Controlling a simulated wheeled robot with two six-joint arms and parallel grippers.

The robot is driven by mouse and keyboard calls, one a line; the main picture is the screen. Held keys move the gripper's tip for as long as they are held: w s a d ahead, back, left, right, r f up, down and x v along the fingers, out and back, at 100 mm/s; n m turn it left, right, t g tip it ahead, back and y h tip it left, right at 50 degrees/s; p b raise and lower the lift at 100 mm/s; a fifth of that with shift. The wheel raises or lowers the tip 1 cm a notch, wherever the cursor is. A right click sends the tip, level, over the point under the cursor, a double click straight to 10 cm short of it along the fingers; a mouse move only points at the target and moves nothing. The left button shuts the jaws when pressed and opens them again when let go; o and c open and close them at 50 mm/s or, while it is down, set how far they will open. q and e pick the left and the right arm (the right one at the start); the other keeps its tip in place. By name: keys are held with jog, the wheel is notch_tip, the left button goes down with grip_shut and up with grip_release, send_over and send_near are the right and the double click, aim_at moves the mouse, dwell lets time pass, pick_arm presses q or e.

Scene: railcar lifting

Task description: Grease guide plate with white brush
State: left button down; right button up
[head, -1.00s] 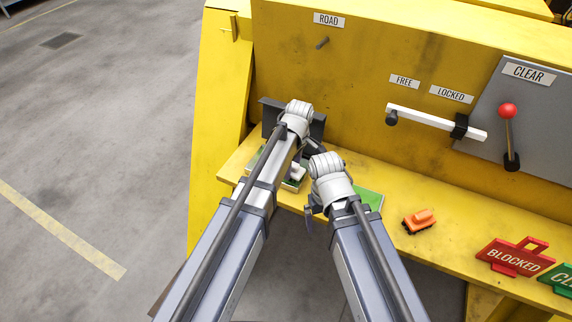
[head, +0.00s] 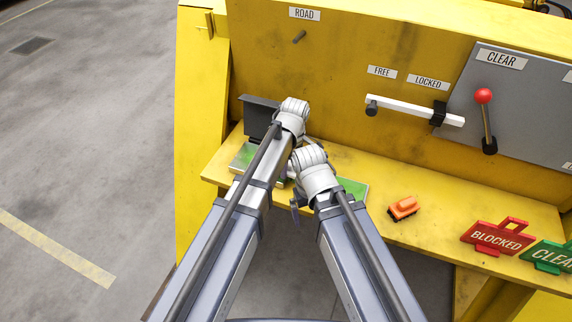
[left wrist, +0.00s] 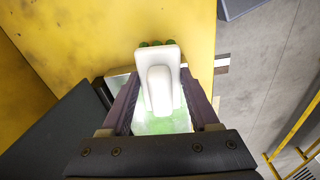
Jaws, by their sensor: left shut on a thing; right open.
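My left gripper (left wrist: 158,88) is shut on the white brush (left wrist: 160,72), seen close up in the left wrist view. Green bristle tips show at the brush's far end. A pale guide plate with green smears (left wrist: 160,124) shows behind the brush; I cannot tell whether they touch. In the head view the guide plate (head: 243,157) lies on the yellow ledge, its right part hidden by my left arm. The brush is mostly hidden there. My right gripper (head: 297,200) is open and empty, low at the ledge's front edge, close to the left arm.
A green pad (head: 352,188) lies right of my right wrist, with an orange block (head: 403,208) beyond. Red BLOCKED (head: 497,238) and green CLEAR (head: 550,256) signs stand further right. A dark upright bracket (head: 258,115) is behind the plate. The two arms are very close.

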pick_arm(q)
jog(key=shift+w+d+f, duration=0.1)
jog(key=shift+w+d, duration=0.1)
jog(key=shift+w, duration=0.4)
jog(key=shift+w+d+f, duration=0.1)
jog(key=shift+w+d, duration=0.1)
jog(key=shift+w, duration=0.4)
jog(key=shift+r, duration=0.1)
jog(key=shift+a, duration=0.1)
jog(key=shift+w+a, duration=0.25)
jog(key=shift+a, duration=0.6)
jog(key=shift+w+a, duration=0.25)
jog(key=shift+a, duration=0.6)
jog(key=shift+a, duration=0.1)
jog(key=shift+w+a, duration=0.4)
jog(key=shift+a, duration=0.5)
jog(key=shift+w+a, duration=0.35)
jog(key=shift+a, duration=0.5)
jog(key=shift+w+a, duration=0.3)
jog(key=shift+a, duration=0.55)
jog(key=shift+w+a, duration=0.25)
jog(key=shift+a, duration=0.6)
jog(key=shift+a, duration=0.1)
